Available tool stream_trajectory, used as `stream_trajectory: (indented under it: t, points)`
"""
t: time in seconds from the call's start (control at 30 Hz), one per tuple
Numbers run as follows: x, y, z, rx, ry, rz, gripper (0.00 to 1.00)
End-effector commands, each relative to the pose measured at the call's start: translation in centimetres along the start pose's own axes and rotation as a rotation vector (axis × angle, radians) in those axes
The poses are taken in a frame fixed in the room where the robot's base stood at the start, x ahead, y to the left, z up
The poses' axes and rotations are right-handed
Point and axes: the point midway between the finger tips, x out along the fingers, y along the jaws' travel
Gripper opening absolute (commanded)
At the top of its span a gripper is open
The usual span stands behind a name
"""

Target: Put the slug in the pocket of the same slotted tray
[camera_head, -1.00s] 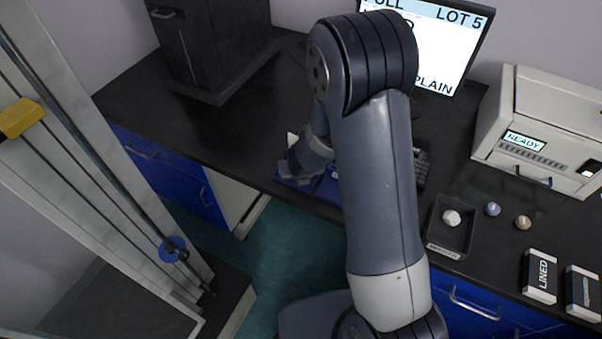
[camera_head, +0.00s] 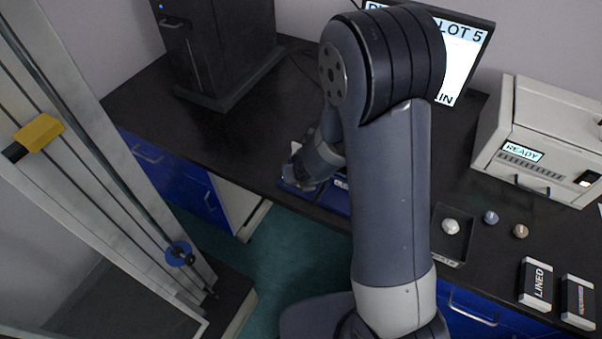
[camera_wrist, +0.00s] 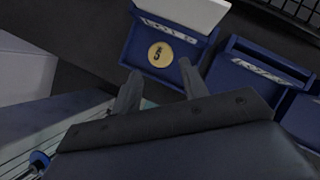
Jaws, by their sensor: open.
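A round gold disc (camera_wrist: 160,54) marked 5 lies in a blue tray (camera_wrist: 128,48) in the wrist view; I cannot tell whether it is the slug.
More blue trays (camera_wrist: 228,82) stand to the right. In the head view, a black tray (camera_head: 449,261) holds a whitish lump (camera_head: 450,226), with a bluish piece (camera_head: 490,217) and a tan piece (camera_head: 520,231) beside it. A machine reading READY (camera_head: 545,130) stands at the right.

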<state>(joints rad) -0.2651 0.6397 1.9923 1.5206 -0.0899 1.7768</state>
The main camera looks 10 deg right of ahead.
Motion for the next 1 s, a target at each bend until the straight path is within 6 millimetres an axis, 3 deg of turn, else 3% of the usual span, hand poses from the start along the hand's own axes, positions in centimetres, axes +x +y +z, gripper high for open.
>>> stream_trajectory:
  t: [0.03,0.1,0.33,1.0]
  points:
    - [-1.8,0.0,0.3,0.001,-0.001,0.000,0.42]
    - [-3.1,0.0,0.3,0.000,-0.001,0.000,0.42]
    - [-6.1,0.0,0.2,0.001,-0.001,0.000,0.42]
    - [-6.7,0.0,0.0,0.001,0.001,0.000,0.42]
